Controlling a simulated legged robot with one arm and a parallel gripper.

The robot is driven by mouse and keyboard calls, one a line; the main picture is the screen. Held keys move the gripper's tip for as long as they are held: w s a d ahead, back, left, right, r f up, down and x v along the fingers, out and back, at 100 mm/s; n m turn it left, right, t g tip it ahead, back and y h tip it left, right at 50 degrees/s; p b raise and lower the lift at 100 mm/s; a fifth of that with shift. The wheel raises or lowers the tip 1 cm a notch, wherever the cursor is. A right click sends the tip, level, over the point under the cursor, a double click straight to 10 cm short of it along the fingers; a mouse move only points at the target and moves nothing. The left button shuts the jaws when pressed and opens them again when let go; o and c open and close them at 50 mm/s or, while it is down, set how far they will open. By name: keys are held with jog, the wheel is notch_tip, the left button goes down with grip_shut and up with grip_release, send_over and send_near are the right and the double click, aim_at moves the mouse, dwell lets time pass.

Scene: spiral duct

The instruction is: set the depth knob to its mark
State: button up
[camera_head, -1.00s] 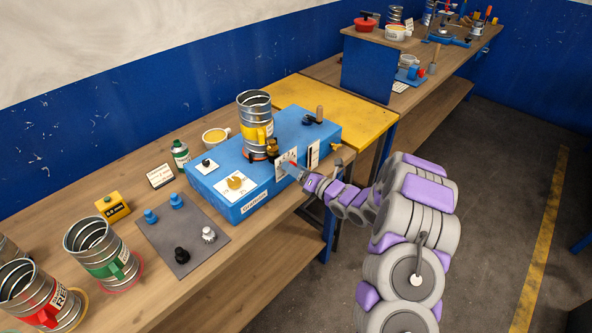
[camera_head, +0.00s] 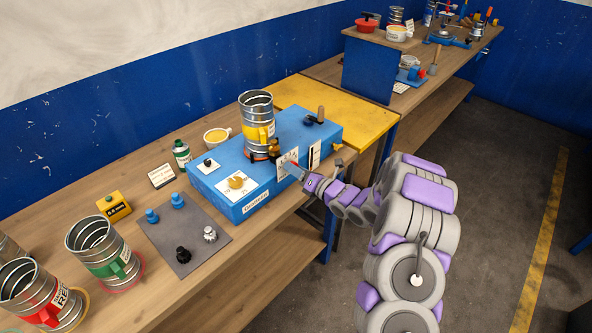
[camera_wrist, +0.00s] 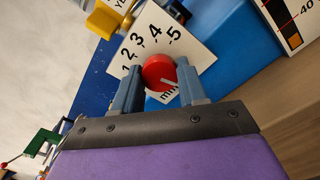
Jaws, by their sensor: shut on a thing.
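The depth knob is a red round knob (camera_wrist: 158,70) on a white dial plate (camera_wrist: 150,38) numbered 1 to 5 with "mm" below, in the wrist view. A white line on the knob points toward the lower right of that view, away from the numbers. My gripper (camera_wrist: 160,76) has one blue-grey finger on each side of the knob and is shut on it. In the head view my gripper (camera_head: 301,177) reaches the front face of the blue machine (camera_head: 235,190) from the right. The knob is too small there to read its line.
A ribbed metal duct piece (camera_head: 257,120) with a yellow band stands on the machine. A yellow dial (camera_head: 237,183) is left of the knob, and a slot scale (camera_head: 314,154) is right of it. A grey mat (camera_head: 184,241) with several small knobs lies on the bench.

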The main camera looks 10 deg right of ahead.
jog(key=shift+m, duration=0.4)
jog(key=shift+s+f+m+p, duration=0.1)
jog(key=shift+m+p, duration=3.7)
jog(key=shift+m, duration=4.9)
jog(key=shift+f+m+p, duration=0.1)
jog(key=shift+m+p, duration=3.65)
jog(key=shift+m, duration=4.95)
